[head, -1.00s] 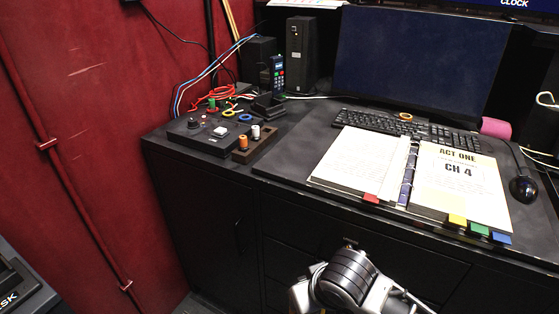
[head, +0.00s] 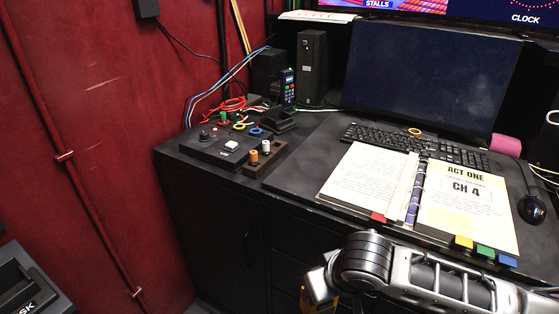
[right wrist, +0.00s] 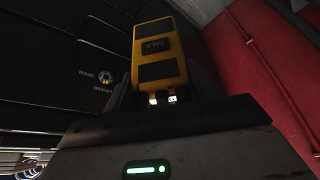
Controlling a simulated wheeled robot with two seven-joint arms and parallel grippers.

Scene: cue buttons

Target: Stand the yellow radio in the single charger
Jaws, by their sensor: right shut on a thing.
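The yellow radio (right wrist: 157,42) is held upright between the fingers of my right gripper (right wrist: 163,88) in the right wrist view. It shows dark panels and small lights near its lower end. In the head view my right arm reaches in from the right, low in front of the desk. Only a bit of yellow (head: 308,303) shows beneath its wrist, and the fingers are hidden there. A small black cradle (head: 281,123), which looks like the single charger, stands on the desk's left part, well apart from the radio. My left gripper is out of view.
A dark handset (head: 288,86) stands behind the cradle. A control box (head: 212,146) and a block with knobs (head: 264,158) lie in front of it. An open binder (head: 415,195), keyboard (head: 418,143) and mouse (head: 531,208) fill the right side. Cables (head: 228,105) run behind.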

